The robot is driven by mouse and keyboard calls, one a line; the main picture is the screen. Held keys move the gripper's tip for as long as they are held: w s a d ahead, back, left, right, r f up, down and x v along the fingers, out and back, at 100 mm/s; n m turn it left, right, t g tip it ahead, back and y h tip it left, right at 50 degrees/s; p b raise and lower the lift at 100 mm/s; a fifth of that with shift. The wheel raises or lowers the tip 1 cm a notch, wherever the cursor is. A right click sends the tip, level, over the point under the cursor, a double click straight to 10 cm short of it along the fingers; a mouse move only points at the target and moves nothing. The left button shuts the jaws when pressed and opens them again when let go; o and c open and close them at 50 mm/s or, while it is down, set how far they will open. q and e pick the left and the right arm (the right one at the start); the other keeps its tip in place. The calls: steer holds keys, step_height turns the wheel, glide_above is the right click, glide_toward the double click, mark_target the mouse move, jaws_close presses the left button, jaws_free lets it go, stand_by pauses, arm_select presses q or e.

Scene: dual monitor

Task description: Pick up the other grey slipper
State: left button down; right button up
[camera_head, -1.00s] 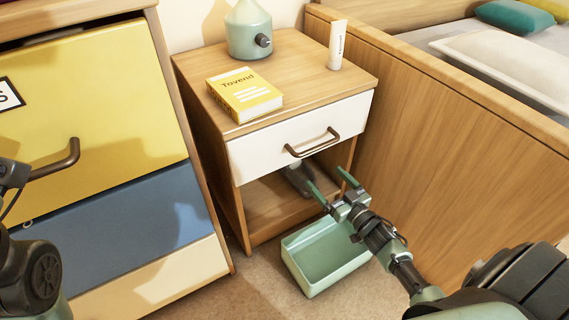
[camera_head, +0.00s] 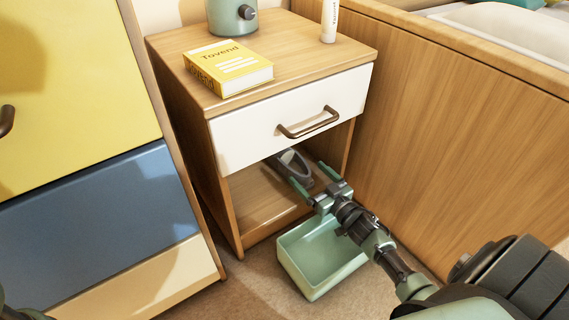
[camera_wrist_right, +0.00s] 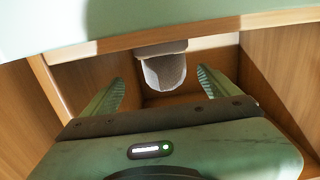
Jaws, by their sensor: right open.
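A grey slipper (camera_head: 290,163) is in the open lower compartment of the nightstand, partly hidden under the white drawer. In the right wrist view, what looks like its rounded light grey end (camera_wrist_right: 165,72) shows beyond and between my fingers. My right gripper (camera_head: 306,172) reaches into the mouth of the compartment with its fingers spread, near the slipper's close end. The fingers also show apart in the right wrist view (camera_wrist_right: 160,88), with nothing gripped between them. My left gripper is out of view.
The nightstand (camera_head: 225,195) has a closed white drawer (camera_head: 245,130) above the compartment. A pale green bin (camera_head: 318,277) stands on the carpet below my right wrist. A yellow book (camera_head: 228,70) lies on top. A wooden bed side (camera_head: 450,130) bounds the right, a coloured dresser (camera_head: 100,205) the left.

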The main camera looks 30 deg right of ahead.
mark_target(288, 157)
steer(key=w+b, duration=0.2)
steer(key=w, duration=0.1)
steer(key=w+a+b, duration=0.1)
steer(key=b, duration=0.1)
steer(key=shift+w+f, duration=0.3)
steer(key=shift+w, duration=0.1)
steer(key=shift+w+r, duration=0.15)
steer(key=shift+w, duration=0.15)
steer(key=shift+c, duration=0.3)
steer(key=c, duration=1.5)
